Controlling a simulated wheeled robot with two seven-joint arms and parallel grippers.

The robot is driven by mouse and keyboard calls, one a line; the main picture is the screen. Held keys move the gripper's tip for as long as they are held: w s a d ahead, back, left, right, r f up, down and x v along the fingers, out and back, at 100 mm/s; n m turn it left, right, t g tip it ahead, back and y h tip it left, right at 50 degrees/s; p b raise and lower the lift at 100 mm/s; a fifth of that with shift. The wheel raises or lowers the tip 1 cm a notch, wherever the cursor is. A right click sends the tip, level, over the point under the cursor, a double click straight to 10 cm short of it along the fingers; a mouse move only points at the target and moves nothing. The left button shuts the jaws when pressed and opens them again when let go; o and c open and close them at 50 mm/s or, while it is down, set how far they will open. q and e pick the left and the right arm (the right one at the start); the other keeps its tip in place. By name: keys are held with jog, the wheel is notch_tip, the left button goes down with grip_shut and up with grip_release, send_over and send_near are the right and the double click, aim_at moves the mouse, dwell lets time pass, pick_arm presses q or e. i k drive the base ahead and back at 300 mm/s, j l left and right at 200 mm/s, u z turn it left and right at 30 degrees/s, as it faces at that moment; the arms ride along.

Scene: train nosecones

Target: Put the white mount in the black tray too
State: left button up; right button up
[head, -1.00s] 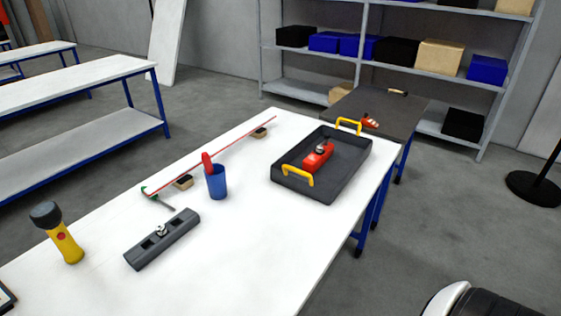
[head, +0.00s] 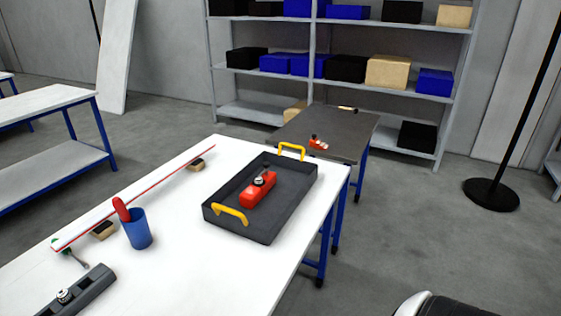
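The black tray (head: 222,192) with two yellow handles lies on the white table, right of its middle. A red block (head: 258,194) with a small dark and light fitting on top lies inside it. A small whitish piece with a dark top (head: 64,295) sits in the long grey holder (head: 92,287) at the lower left; it may be the white mount, but it is too small to be sure. The holder is partly cut off by the picture's bottom edge. Neither of my grippers is in view.
A blue cup (head: 138,232) with a red item stands between holder and tray. A long red-edged white strip (head: 140,196) rests on wooden blocks behind it. A dark side table (head: 300,130) with a red and white item (head: 318,143) adjoins the far end.

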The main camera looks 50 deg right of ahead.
aim_at(279, 201)
jog(key=l, duration=1.15)
jog(key=i+l, duration=0.15)
jog(key=l, duration=1)
